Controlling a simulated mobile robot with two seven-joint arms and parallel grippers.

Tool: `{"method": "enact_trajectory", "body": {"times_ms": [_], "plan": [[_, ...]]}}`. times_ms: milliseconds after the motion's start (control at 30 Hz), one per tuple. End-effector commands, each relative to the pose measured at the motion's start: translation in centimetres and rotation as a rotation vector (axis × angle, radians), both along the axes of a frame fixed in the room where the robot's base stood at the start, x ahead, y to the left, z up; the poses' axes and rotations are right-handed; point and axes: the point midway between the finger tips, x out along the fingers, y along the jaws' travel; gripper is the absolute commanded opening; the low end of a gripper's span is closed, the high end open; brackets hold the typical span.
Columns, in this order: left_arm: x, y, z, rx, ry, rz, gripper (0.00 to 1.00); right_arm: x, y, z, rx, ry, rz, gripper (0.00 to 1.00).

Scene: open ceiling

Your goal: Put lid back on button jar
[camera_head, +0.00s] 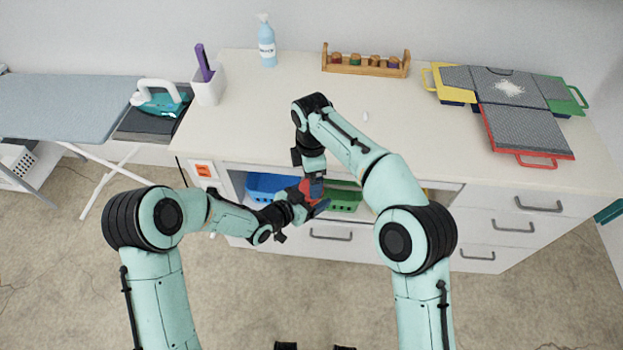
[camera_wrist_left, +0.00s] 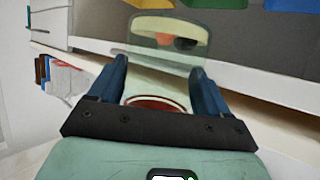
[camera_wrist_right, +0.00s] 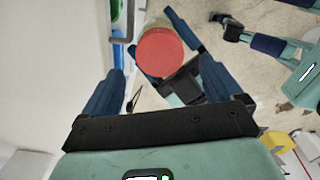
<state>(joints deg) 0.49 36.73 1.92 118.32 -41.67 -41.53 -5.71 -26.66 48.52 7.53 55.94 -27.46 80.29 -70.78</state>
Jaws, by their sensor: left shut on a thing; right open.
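My left gripper (camera_head: 308,198) is shut on a clear jar (camera_wrist_left: 165,55), held in front of the counter, over the open drawer area. The jar shows orange and dark contents in the left wrist view. A round red lid-like disc (camera_wrist_right: 160,52) faces the right wrist camera at the jar's end, and a red ellipse (camera_wrist_left: 155,103) shows between the left fingers. I cannot tell whether the disc is loose or seated. My right gripper (camera_wrist_right: 160,72) is open, coming down from above, with its fingers on either side of the disc and apparently not closed on it.
The counter's middle is mostly clear.

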Motion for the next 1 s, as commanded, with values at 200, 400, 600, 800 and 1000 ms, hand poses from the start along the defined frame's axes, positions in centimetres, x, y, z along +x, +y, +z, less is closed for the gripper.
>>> {"method": "enact_trajectory", "body": {"times_ms": [200,400,600,800,1000], "plan": [[0.0,0.0,0.1,-0.001,-0.003,0.000,0.00,0.0,0.0,0.1,0.000,0.000,0.000,0.93],[0.0,0.0,0.1,-0.001,-0.003,0.000,0.00,-0.1,0.2,0.2,-0.001,0.004,0.071,0.90],[0.0,0.0,0.1,-0.001,-0.003,0.000,0.00,-0.3,0.6,1.2,-0.001,0.013,0.400,0.90],[0.0,0.0,0.1,-0.001,-0.003,0.000,0.00,-0.2,0.3,2.7,0.002,0.007,0.707,0.90],[0.0,0.0,0.1,-0.001,-0.003,0.000,0.00,0.0,-0.1,3.5,0.001,0.000,0.841,0.90]]}}
